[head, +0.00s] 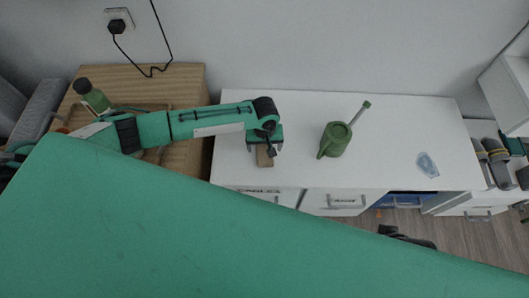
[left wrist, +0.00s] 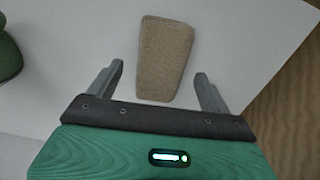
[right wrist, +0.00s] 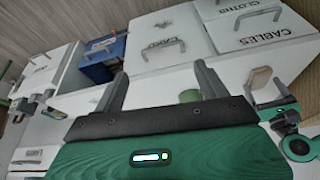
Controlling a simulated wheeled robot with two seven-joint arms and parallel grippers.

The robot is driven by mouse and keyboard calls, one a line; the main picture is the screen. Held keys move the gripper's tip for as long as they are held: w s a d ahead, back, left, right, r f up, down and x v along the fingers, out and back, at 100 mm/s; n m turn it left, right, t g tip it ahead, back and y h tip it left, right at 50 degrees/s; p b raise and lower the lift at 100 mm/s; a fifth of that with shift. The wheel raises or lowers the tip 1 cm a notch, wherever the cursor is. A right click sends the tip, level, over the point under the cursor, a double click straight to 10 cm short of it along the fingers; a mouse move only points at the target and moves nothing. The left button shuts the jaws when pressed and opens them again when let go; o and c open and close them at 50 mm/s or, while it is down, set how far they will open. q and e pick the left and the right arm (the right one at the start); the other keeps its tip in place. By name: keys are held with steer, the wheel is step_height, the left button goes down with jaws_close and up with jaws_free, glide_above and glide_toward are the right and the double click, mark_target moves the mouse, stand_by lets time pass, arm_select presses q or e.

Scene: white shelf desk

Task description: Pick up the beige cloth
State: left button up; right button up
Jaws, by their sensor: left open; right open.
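The beige cloth (left wrist: 165,58) lies flat on the white desk top in the left wrist view, as a long tapered piece. It also shows in the head view (head: 265,158), partly hidden under my left gripper (head: 265,147), near the desk's front edge. In the left wrist view my left gripper (left wrist: 160,75) is open, with one finger on each side of the cloth's near end and gaps between. A beige piece, likely the cloth, shows in the right wrist view (right wrist: 260,78). My right gripper (right wrist: 160,76) is open and empty, away from the cloth.
A green watering can (head: 335,140) stands right of the cloth on the desk (head: 300,110). A pale blue item (head: 427,164) lies further right. A wooden cabinet (head: 185,85) with a green bottle (head: 92,97) is at left. Labelled drawers and a blue box (right wrist: 103,60) are below the desk top.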

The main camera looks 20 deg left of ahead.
mark_target(264, 149)
arm_select(q)
steer(key=shift+f, duration=0.85)
steer(key=c, duration=1.1)
arm_select(e)
steer(key=shift+s+r, duration=0.15)
steer(key=shift+r, duration=0.3)
arm_select(q)
steer(key=shift+r, duration=0.1)
steer(key=shift+r, duration=0.55)
step_height(264, 149, up, 19)
steer(key=p, duration=0.4)
arm_select(e)
step_height(264, 149, down, 9)
steer(key=w+g, duration=0.1)
steer(key=shift+a, duration=0.15)
arm_select(q)
steer(key=shift+f, duration=0.1)
arm_select(e)
steer(key=shift+w+r, duration=0.1)
arm_select(q)
steer(key=shift+o, duration=0.9)
steer(key=shift+c, duration=0.2)
